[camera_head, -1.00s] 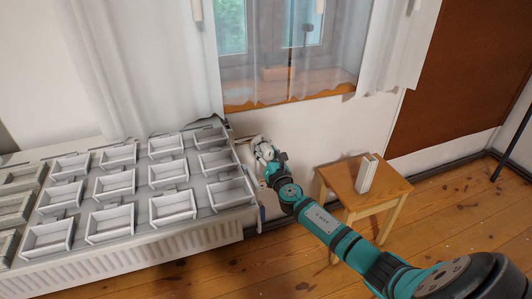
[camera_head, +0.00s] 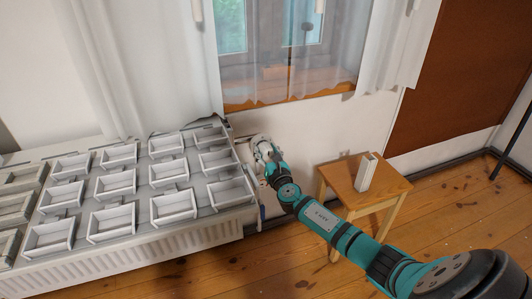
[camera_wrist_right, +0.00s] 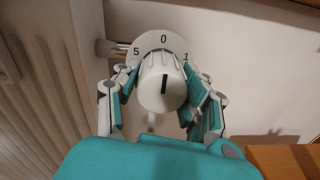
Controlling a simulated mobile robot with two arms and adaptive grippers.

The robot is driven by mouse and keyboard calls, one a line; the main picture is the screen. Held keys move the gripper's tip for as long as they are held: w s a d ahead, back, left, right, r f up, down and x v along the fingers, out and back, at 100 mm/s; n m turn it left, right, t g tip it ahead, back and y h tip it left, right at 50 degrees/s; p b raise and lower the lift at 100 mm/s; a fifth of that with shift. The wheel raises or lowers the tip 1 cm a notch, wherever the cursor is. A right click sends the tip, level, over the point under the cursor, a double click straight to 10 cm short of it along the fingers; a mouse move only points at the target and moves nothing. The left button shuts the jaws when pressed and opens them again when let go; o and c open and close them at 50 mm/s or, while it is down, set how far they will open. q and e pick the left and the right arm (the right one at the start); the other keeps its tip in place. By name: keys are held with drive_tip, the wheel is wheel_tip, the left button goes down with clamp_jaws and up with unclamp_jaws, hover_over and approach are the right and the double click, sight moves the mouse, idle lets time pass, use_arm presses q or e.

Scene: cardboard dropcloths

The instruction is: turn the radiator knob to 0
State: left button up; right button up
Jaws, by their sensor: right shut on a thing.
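The radiator knob (camera_wrist_right: 162,82) is white and ribbed, with a dark line on its face. In the right wrist view it sits in front of a round white dial (camera_wrist_right: 163,41) marked 5, 0 and 1. The dark line stands nearly upright, below the 0. My right gripper (camera_wrist_right: 162,92) is shut on the knob, with one finger on each side. In the head view my right gripper (camera_head: 264,152) is at the radiator's right end and hides the knob. My left gripper is not in view.
The white radiator (camera_head: 130,262) runs along the left, with several small white open boxes (camera_head: 115,184) above it. A wooden stool (camera_head: 385,193) with a white upright block (camera_head: 366,172) stands right of my arm. Curtains (camera_head: 150,70) hang behind.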

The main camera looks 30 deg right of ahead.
drive_tip(key=o, duration=1.2)
drive_tip(key=shift+s, duration=0.1)
drive_tip(key=v, duration=1.2)
drive_tip(key=shift+f, duration=0.1)
